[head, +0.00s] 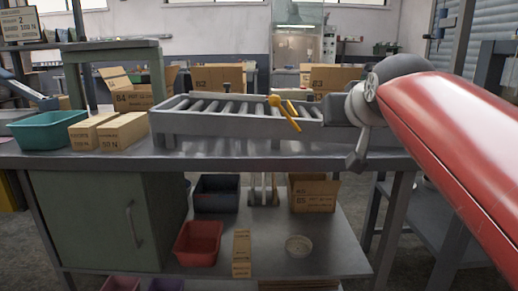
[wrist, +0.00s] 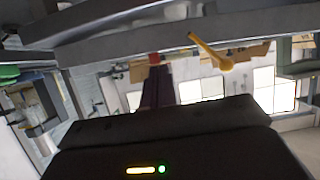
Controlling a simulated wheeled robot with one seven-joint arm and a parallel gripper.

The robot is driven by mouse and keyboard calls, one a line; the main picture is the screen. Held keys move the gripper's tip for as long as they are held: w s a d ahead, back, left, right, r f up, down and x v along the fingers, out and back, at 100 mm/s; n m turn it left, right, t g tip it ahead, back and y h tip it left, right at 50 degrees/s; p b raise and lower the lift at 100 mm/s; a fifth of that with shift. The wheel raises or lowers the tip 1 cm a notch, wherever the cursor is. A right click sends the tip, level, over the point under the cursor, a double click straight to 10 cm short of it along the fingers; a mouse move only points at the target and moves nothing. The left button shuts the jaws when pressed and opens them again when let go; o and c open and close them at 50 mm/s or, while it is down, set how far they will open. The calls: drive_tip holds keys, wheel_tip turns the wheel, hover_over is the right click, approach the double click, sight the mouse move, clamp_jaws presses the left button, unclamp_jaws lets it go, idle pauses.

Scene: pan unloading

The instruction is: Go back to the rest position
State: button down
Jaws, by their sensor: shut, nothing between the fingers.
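My gripper (head: 356,160) is in the head view, at the right end of the roller rack, below my dark wrist joint and red arm link. It is shut and holds nothing. It hangs in front of the rack near the bench's front edge; whether it touches anything is hard to tell. The grey roller rack (head: 222,123) stands on the bench. A yellow-orange piece with a round end (head: 286,114) is at the rack, left of my gripper. A similar yellow piece shows in the wrist view (wrist: 212,52), above my dark hand body.
On the bench (head: 100,160) at left are a teal bin (head: 48,131) and cardboard boxes (head: 120,132). More boxes (head: 219,78) stand behind the rack. The lower shelf (head: 330,245) holds a red bin (head: 198,243), a dark bin (head: 216,194) and cartons. A green cabinet (head: 100,220) is at left.

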drive_tip(key=s+f+g, duration=0.3)
drive_tip(key=s+f, duration=0.8)
drive_tip(key=f, duration=0.4)
drive_tip(key=s+f+g, duration=0.4)
drive_tip(key=s+f, duration=0.7)
drive_tip(key=f, duration=0.4)
drive_tip(key=shift+a+f+g, duration=0.15)
drive_tip(key=shift+g, duration=0.15)
